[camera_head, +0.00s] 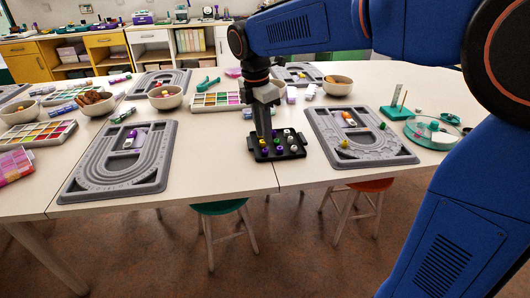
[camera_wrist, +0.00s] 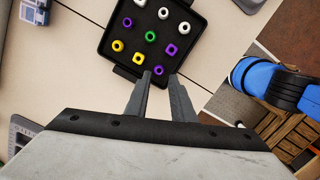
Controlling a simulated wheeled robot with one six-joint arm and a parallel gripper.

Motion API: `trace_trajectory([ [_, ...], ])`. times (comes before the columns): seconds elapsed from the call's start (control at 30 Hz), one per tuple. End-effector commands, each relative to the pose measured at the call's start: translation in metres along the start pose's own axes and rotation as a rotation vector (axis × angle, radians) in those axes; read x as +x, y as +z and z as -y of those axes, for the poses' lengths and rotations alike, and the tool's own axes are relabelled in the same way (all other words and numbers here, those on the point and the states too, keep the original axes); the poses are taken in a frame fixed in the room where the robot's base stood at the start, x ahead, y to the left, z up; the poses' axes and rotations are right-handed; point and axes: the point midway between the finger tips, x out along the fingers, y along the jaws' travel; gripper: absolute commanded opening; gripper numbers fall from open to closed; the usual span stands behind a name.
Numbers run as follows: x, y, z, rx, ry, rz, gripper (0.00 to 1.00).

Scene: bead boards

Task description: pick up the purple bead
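A black tray (camera_wrist: 196,44) holds rows of beads in the wrist view; it also shows in the head view (camera_head: 286,156). One purple bead (camera_wrist: 158,70) sits at the tray's near corner and appears between my fingertips. A second purple bead (camera_wrist: 171,49) sits farther up the same side, beside a green bead (camera_wrist: 150,36). Two yellow beads (camera_wrist: 138,58) and several white or pale beads (camera_wrist: 163,13) fill other places. My gripper (camera_wrist: 160,76) is open, its two fingers apart, with nothing held. In the head view the gripper (camera_head: 264,137) points down over the tray. Its height above the bead is unclear.
Grey bead boards lie left (camera_head: 120,176) and right (camera_head: 390,155) of the tray, with small beads on them. Bare white table lies in front of the tray.

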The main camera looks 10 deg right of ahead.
Motion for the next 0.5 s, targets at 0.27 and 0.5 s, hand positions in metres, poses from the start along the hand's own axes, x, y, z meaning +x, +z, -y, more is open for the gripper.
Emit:
trace_trajectory([
  [0.27,0.021,-0.001,0.000,0.000,-0.003,0.000,0.22],
  [0.5,0.051,-0.003,-0.001,0.000,-0.003,0.000,0.22],
])
